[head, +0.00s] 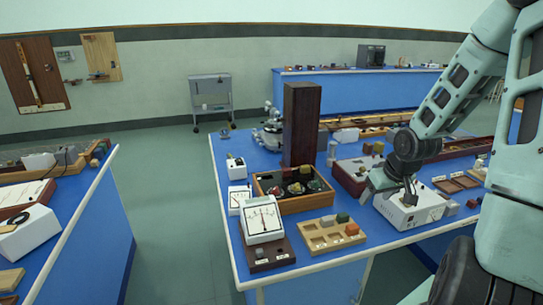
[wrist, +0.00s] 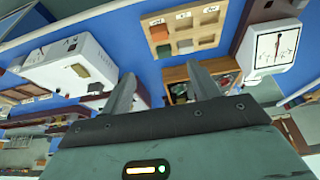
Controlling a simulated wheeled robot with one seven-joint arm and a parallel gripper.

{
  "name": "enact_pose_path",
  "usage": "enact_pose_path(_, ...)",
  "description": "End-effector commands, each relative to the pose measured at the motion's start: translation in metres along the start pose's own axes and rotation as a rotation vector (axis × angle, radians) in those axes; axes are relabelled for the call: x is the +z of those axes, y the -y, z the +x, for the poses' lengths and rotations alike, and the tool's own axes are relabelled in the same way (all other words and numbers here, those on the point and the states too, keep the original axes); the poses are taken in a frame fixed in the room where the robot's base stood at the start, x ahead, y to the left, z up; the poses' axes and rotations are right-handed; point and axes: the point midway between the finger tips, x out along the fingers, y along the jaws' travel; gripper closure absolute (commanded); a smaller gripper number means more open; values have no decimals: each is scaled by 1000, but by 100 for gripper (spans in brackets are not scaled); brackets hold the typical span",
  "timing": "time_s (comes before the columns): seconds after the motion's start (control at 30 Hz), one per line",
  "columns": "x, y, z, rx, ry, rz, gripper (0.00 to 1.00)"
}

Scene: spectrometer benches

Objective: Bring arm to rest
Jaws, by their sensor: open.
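My gripper (head: 390,187) is at the right of the head view, over the blue bench (head: 230,160), beside a white box instrument (head: 405,213). In the wrist view my gripper (wrist: 162,88) shows two grey fingers set well apart, with nothing between them. The white box also shows at the left of the wrist view (wrist: 75,65). In the head view the fingers are small and partly merge with the arm and the box behind them. I cannot tell the exact gap between the fingers and the box.
A meter (head: 264,220), a wooden sorting tray (head: 318,243), a wooden box of parts (head: 265,188) and a tall dark block (head: 301,125) crowd the bench. Another bench (head: 100,215) stands at left. The floor (head: 175,210) between the benches is clear.

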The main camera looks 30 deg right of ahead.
Motion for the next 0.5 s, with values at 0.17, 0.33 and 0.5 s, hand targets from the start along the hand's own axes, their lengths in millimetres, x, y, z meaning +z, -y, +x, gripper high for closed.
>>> enact_pose_path(0.17,-1,3,0,-1,2,-6,39)
enact_pose_path(0.33,-8,45,-5,-20,35,-81,39)
enact_pose_path(0.5,-7,126,-21,-53,98,-220,39)
